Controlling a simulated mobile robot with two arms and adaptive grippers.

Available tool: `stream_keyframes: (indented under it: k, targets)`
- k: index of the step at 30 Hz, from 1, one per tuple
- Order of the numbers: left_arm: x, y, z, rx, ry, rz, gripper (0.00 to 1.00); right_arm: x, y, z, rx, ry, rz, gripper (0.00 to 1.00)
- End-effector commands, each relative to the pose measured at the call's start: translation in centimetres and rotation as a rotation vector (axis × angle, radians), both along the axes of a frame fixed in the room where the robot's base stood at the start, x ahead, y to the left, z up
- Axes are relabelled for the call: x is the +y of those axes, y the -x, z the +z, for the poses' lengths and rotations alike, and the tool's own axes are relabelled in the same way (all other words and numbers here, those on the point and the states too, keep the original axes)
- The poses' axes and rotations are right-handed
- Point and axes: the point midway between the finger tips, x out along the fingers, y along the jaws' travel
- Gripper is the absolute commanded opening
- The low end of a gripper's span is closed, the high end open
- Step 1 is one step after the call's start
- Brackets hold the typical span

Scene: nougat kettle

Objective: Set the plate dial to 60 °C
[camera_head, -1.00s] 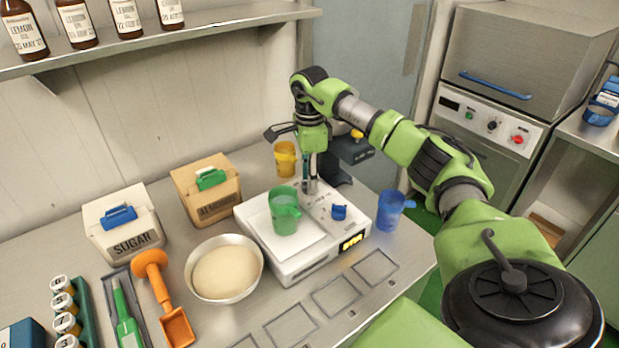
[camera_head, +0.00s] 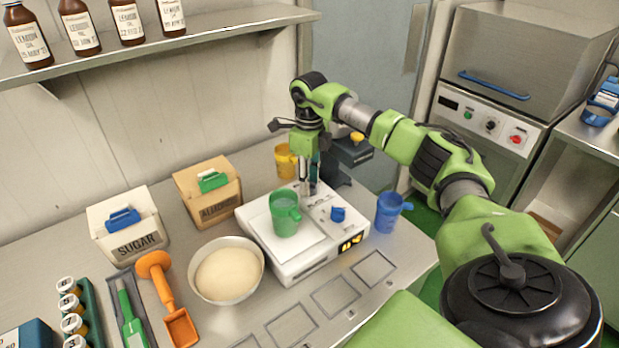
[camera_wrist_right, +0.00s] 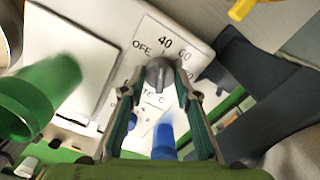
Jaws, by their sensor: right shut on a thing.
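The white hot plate (camera_head: 305,262) stands on the bench with a lit display (camera_head: 351,243) on its front. A green mug (camera_head: 285,213) stands on its top; it also shows in the right wrist view (camera_wrist_right: 40,100). My right gripper (camera_head: 308,192) reaches down onto the plate's back right part. In the right wrist view its two fingers are shut on the grey plate dial (camera_wrist_right: 159,74). Marks OFF, 40 and 60 surround the dial, and its pointer seems to face roughly toward 40. The display digits are too small to read. My left gripper is out of view.
A blue knob (camera_head: 338,214) sits near the plate's right edge. A blue mug (camera_head: 389,211) is to the right, a yellow mug (camera_head: 285,161) behind. A bowl (camera_head: 226,292) and the almond box (camera_head: 208,190) are left of the plate.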

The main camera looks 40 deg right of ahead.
Motion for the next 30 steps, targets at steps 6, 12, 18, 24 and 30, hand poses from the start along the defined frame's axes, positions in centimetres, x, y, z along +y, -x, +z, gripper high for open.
stream_keyframes:
  k: [6, 12, 18, 24, 30]
  targets:
    - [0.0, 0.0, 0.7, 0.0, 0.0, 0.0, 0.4, 0.0, 0.0, 0.1, -0.001, 0.0, -0.204, 0.08]
    - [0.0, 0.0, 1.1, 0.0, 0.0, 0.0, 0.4, 0.0, 0.0, 0.1, 0.0, 0.0, -0.394, 0.08]
    - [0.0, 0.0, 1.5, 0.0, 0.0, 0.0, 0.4, 0.0, 0.0, 0.1, -0.002, 0.0, -0.571, 0.08]
    - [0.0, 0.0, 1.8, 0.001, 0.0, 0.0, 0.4, 0.0, -0.1, 0.1, -0.002, 0.0, -0.716, 0.08]
    - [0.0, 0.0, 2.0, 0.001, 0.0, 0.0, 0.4, 0.0, -0.1, 0.1, -0.002, 0.001, -0.813, 0.08]
